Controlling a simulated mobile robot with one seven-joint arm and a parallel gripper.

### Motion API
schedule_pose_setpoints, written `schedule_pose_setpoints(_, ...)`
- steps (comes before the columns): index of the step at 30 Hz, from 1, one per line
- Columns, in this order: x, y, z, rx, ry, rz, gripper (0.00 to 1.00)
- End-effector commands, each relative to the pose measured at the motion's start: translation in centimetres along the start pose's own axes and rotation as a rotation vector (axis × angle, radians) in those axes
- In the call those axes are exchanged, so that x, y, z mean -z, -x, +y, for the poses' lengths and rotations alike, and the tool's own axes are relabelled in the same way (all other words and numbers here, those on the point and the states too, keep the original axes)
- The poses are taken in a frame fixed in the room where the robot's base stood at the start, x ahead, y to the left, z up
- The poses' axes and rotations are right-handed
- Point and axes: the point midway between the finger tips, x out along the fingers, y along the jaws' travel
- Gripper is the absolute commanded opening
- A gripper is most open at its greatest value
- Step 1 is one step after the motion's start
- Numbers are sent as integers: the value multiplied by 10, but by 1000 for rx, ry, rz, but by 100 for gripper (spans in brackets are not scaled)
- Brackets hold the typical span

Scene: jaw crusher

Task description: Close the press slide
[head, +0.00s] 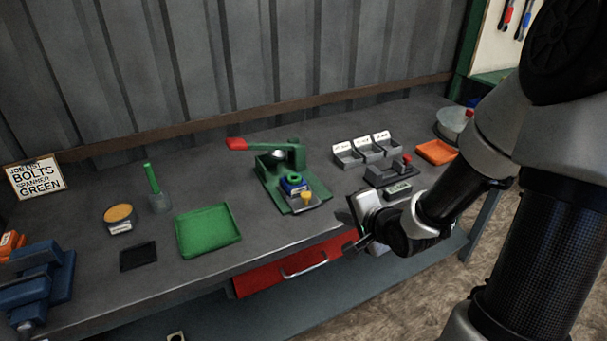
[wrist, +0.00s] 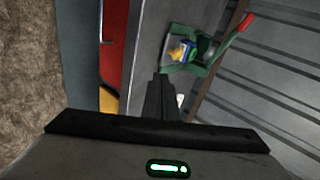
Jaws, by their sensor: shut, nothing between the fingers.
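The green press (head: 280,178) with a red-tipped lever stands on the workbench near its middle. Its grey slide plate (head: 311,202) shows at the front and carries a yellow knob (head: 306,197), with a blue ring-shaped part (head: 293,183) just behind. The press (wrist: 205,62) also shows in the wrist view, with the knob (wrist: 178,54) on its near side. My gripper (head: 353,245) is shut and empty, at the bench's front edge, to the right of the press and apart from it. In the wrist view my gripper fingers (wrist: 161,82) are together and point toward the bench.
A red drawer (head: 290,268) with a handle sits under the bench front, partly pulled out or protruding. A green tray (head: 208,230) lies left of the press. Small grey bins (head: 362,150) and a red-knobbed block (head: 390,172) stand to its right. A blue vise (head: 42,285) is far left.

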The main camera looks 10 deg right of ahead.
Motion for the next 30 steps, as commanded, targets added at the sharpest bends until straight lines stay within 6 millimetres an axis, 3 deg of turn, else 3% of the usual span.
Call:
schedule_pose_setpoints(8,-14,-16,0,102,-93,-63,0)
schedule_pose_setpoints(21,-20,-104,-7,98,-90,-62,0)
schedule_pose_setpoints(30,-18,-132,-30,97,-90,-59,0)
